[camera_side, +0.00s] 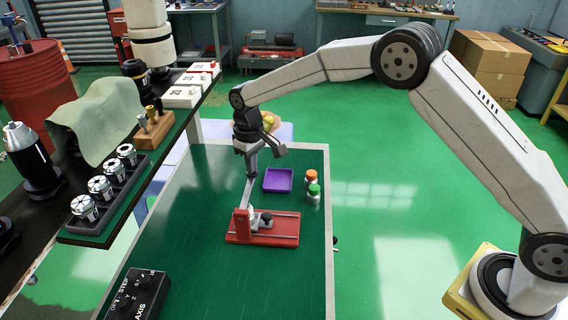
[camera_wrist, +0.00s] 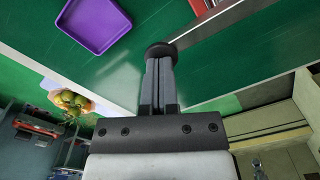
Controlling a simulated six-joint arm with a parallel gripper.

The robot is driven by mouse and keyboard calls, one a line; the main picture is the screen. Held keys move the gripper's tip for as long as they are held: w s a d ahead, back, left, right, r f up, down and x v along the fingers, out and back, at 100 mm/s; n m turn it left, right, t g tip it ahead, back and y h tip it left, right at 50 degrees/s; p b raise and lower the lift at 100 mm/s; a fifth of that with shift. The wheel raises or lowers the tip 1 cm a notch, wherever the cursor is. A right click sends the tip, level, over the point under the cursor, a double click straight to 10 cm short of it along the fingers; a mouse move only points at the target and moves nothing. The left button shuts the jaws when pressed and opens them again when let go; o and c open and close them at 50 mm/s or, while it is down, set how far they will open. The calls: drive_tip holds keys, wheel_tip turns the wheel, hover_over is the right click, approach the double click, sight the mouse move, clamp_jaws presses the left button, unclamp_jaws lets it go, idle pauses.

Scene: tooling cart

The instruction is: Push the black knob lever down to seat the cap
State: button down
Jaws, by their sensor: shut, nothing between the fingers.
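The red press fixture (camera_side: 285,230) stands on the green cart top. Its grey lever (camera_side: 247,194) rises steeply from the red upright to my gripper (camera_side: 251,174). In the wrist view the round black knob (camera_wrist: 161,49) is right at the tips of my gripper (camera_wrist: 159,62), and the lever (camera_wrist: 215,20) runs from it to the upper right. The fingers are shut together with nothing between them. They look to be at or against the knob; actual contact is unclear. A small black and pale part sits low on the fixture; I cannot make out the cap.
A purple tray (camera_side: 278,180) lies behind the fixture, with orange-capped (camera_side: 312,177) and green-capped (camera_side: 314,191) bottles to its right. A black control box (camera_side: 138,296) is at the front left. A raised shelf with tool holders (camera_side: 95,228) runs along the left. Much of the cart top is clear.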

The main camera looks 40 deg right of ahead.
drive_tip(key=shift+f, duration=1.35)
idle(2.3)
drive_tip(key=shift+r, duration=4.1)
drive_tip(key=shift+s, duration=0.1)
drive_tip(key=shift+s+d+r, duration=0.1)
drive_tip(key=shift+s+d, duration=0.25)
drive_tip(key=shift+d, duration=0.05)
drive_tip(key=s+d+f+m+t, duration=0.1)
drive_tip(key=s+d, duration=0.2)
drive_tip(key=s, duration=0.6)
drive_tip(key=s+d+f+m, duration=0.1)
drive_tip(key=s+d, duration=0.3)
drive_tip(key=s, duration=0.5)
drive_tip(key=s+d+f+m+t, duration=0.1)
drive_tip(key=s+d, duration=0.2)
drive_tip(key=s, duration=0.6)
drive_tip(key=shift+d+t, duration=0.3)
drive_tip(key=shift+d, duration=0.05)
drive_tip(key=shift+f, duration=0.1)
